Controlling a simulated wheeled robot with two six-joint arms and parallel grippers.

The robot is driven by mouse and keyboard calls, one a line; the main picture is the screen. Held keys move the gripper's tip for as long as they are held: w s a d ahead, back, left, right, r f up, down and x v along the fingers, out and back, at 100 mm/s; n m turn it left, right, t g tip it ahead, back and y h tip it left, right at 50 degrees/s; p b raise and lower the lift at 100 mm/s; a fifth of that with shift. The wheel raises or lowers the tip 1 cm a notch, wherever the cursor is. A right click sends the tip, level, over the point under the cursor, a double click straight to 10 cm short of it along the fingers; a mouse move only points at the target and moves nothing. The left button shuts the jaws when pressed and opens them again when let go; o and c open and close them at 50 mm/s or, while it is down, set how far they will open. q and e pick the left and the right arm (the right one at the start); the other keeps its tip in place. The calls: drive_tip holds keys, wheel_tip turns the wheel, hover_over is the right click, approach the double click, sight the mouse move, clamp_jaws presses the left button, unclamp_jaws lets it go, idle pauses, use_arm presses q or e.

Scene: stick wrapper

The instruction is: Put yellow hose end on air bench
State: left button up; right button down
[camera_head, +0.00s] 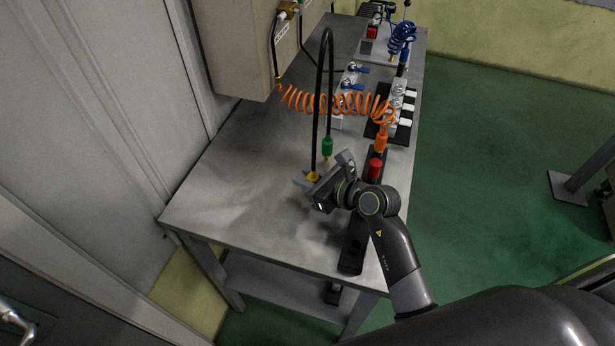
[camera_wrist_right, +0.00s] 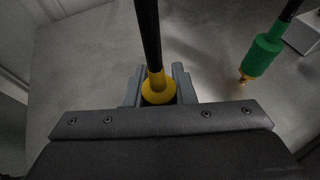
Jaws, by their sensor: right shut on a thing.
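The yellow hose end (camera_head: 313,176) sits at the lower end of a black hose, low over the grey metal bench (camera_head: 240,165). My right gripper (camera_head: 311,182) is shut on it. In the right wrist view the yellow hose end (camera_wrist_right: 158,90) is between the two grey fingers (camera_wrist_right: 158,88), with the black hose rising from it. Its lower tip is hidden by the gripper. I cannot tell whether it touches the bench top. My left gripper is not in view.
A green hose end (camera_head: 327,147) hangs just beyond my right gripper, on a black hose. An orange coiled hose (camera_head: 335,103) spans from the beige cabinet (camera_head: 238,45) to a black strip with a red fitting (camera_head: 375,168). Valves stand farther back. The bench's front left is clear.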

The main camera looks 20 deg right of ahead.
drive_tip(key=c, duration=1.2)
unclamp_jaws()
drive_tip(key=shift+f, duration=0.1)
drive_tip(key=shift+r, duration=0.2)
drive_tip(key=shift+s+d, duration=0.15)
drive_tip(key=shift+s, duration=0.05)
drive_tip(key=v, duration=1.1)
drive_tip(key=shift+s+d+b, duration=0.15)
drive_tip(key=shift+s+b, duration=0.05)
drive_tip(key=shift+b, duration=0.2)
